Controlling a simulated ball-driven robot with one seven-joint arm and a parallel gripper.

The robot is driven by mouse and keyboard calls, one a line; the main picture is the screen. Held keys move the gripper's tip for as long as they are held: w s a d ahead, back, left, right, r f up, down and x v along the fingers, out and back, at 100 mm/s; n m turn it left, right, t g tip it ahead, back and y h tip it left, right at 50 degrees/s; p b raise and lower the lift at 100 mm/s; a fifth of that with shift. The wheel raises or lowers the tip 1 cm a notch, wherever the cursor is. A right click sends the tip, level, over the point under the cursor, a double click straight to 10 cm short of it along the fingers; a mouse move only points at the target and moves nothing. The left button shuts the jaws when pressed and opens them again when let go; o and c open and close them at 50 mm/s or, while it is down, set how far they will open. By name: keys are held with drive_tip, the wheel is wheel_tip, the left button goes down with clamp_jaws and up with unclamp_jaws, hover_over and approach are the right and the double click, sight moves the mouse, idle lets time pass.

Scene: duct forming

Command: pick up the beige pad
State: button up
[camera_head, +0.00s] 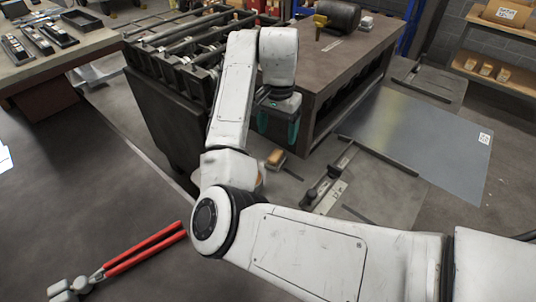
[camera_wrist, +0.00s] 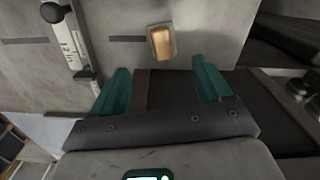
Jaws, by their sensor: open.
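The beige pad (camera_head: 276,159) is a small tan block on a grey surface, just below my gripper in the head view. Part of it looks darker there. In the wrist view the beige pad (camera_wrist: 161,42) lies just beyond the fingertips, between their lines, with clear space around it. My gripper (camera_head: 278,132) points down with green fingers apart and nothing between them. It also shows in the wrist view (camera_wrist: 161,68), open and empty. It does not appear to touch the pad.
A clamp-like metal tool (camera_head: 328,183) lies to the right of the pad. A brown workbench (camera_head: 335,72) stands behind, and a dark rack with bars (camera_head: 170,110) stands to the left. A red-handled tool (camera_head: 145,248) is at lower left. A flat metal sheet (camera_head: 425,135) lies at right.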

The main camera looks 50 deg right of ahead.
sight(275, 154)
wheel_tip(275, 154, down, 5)
drive_tip(key=shift+f+b, duration=0.15)
drive_tip(key=shift+b, duration=0.55)
drive_tip(key=shift+w+d+f+p, duration=0.15)
drive_tip(key=shift+f+p, duration=0.1)
drive_tip(key=shift+f, duration=1.1)
drive_tip(key=shift+w+a+f+p, duration=0.1)
drive_tip(key=shift+f+p, duration=0.1)
drive_tip(key=shift+f, duration=1.1)
drive_tip(key=c, duration=1.2)
wheel_tip(275, 154, up, 18)
drive_tip(key=shift+p, duration=0.75)
drive_tip(key=o, duration=0.5)
drive_tip(key=c, duration=0.3)
